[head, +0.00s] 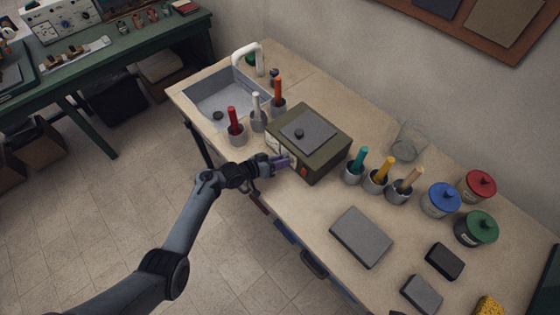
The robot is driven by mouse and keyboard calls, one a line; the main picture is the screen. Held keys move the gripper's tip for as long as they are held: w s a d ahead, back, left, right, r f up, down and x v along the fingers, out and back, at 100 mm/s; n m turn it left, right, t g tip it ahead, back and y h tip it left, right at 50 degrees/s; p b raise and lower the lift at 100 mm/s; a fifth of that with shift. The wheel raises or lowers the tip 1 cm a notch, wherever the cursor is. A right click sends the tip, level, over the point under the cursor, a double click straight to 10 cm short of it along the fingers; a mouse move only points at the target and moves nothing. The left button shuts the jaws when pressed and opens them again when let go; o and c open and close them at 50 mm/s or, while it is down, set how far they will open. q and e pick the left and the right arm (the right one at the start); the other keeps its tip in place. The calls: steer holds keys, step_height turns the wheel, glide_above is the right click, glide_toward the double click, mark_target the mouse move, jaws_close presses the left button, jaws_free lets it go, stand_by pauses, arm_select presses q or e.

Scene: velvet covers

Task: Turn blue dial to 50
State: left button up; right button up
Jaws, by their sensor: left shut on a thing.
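An olive-green box (325,155) with a grey plate and a dark knob on its lid stands on the workbench. Its front face carries a pale panel and a small red-orange patch (304,172). My left gripper (283,162) reaches that face from the left and is shut at a small bluish-purple part, which looks like the blue dial. The fingers hide most of the dial, and its scale and setting cannot be read. My right gripper is not in view.
Red, white and orange-handled tools stand in cups left of the box, near the sink (222,98). Teal, yellow and tan-handled ones stand to its right. Lidded jars (440,199), a grey slab (361,237) and dark blocks lie farther right.

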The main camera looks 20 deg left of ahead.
arm_select(q)
steer(key=o, duration=1.1)
steer(key=shift+c, duration=0.2)
steer(key=p+v, duration=0.2)
steer(key=v, duration=0.8)
steer(key=shift+s+a+r, duration=0.1)
steer(key=shift+s+a, duration=0.1)
steer(key=shift+s, duration=0.1)
